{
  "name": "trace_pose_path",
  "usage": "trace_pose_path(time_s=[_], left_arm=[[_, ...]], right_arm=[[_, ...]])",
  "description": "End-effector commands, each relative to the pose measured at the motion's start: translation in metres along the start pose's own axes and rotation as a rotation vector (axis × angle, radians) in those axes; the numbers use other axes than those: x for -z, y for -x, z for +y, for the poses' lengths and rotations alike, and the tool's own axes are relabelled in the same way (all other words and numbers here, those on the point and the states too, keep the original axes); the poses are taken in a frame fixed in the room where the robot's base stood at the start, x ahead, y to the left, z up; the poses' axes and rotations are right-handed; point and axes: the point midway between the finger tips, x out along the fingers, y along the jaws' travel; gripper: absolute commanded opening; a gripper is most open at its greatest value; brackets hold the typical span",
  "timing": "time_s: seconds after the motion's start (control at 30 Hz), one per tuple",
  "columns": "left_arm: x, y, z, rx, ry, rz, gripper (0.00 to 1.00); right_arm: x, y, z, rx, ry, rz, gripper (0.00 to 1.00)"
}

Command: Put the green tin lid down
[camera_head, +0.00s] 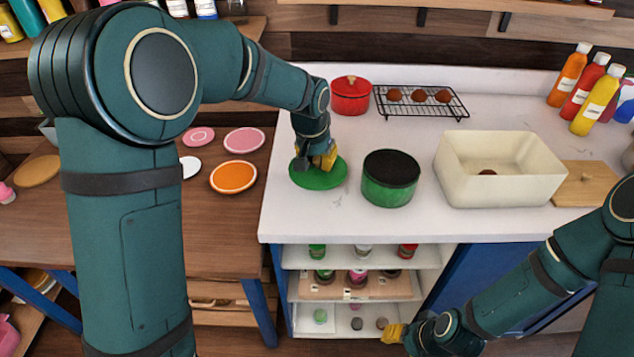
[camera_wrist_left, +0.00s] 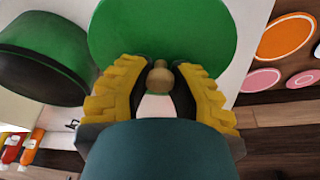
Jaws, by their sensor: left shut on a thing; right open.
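The green tin lid (camera_head: 318,178) is flat and round, at the left end of the white counter, left of the green tin. It also shows in the left wrist view (camera_wrist_left: 160,30). My left gripper (camera_head: 317,162) is over the lid, with its yellow fingers shut on the lid's small round knob (camera_wrist_left: 160,76). I cannot tell whether the lid touches the counter. The green tin (camera_head: 388,190) stands upright and uncovered, with a dark inside. My right gripper (camera_head: 393,333) is low in front of the counter's shelves, open and empty.
The white counter (camera_head: 300,222) also holds a red pot (camera_head: 351,95), a wire rack (camera_head: 420,101) with brown balls, a cream basin (camera_head: 500,188), a board (camera_head: 590,185) and bottles (camera_head: 598,100). A lower wooden table (camera_head: 225,215) with plates adjoins at left.

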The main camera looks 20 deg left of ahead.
Motion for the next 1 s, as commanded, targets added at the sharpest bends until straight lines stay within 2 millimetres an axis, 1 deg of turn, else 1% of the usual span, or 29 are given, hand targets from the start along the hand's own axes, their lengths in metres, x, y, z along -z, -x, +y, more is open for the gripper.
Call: trace_pose_path(time_s=[0.03, 0.17, 0.23, 0.4, 0.5, 0.77, 0.9, 0.93, 1.0], left_arm=[[-0.002, -0.006, 0.000, 0.000, 0.000, 0.000, 0.00], [-0.004, -0.012, 0.000, 0.000, 0.001, 0.000, 0.00], [-0.006, -0.019, -0.001, 0.000, 0.001, -0.001, 0.00], [-0.013, -0.046, -0.001, 0.000, 0.000, -0.002, 0.00], [-0.016, -0.056, 0.000, 0.000, 0.000, -0.001, 0.00], [-0.015, -0.056, 0.000, 0.000, 0.000, 0.001, 0.00], [-0.017, -0.060, 0.000, 0.000, 0.000, 0.001, 0.00], [-0.017, -0.059, 0.000, 0.000, 0.000, 0.001, 0.29], [-0.016, -0.059, 0.000, 0.000, 0.000, 0.001, 0.49]], right_arm=[[0.000, -0.002, 0.001, 0.000, 0.000, 0.001, 0.47], [0.000, -0.003, 0.001, 0.000, 0.000, 0.002, 0.47], [0.001, -0.005, 0.002, 0.000, 0.000, 0.002, 0.47], [0.001, -0.012, 0.004, 0.000, 0.001, 0.006, 0.47], [0.002, -0.014, 0.005, 0.000, 0.001, 0.007, 0.47], [0.002, -0.013, 0.005, 0.000, 0.001, 0.007, 0.47], [0.002, -0.016, 0.006, 0.000, 0.001, 0.008, 0.47], [0.002, -0.016, 0.006, 0.000, 0.001, 0.008, 0.47], [0.002, -0.015, 0.006, 0.000, 0.001, 0.008, 0.47]])
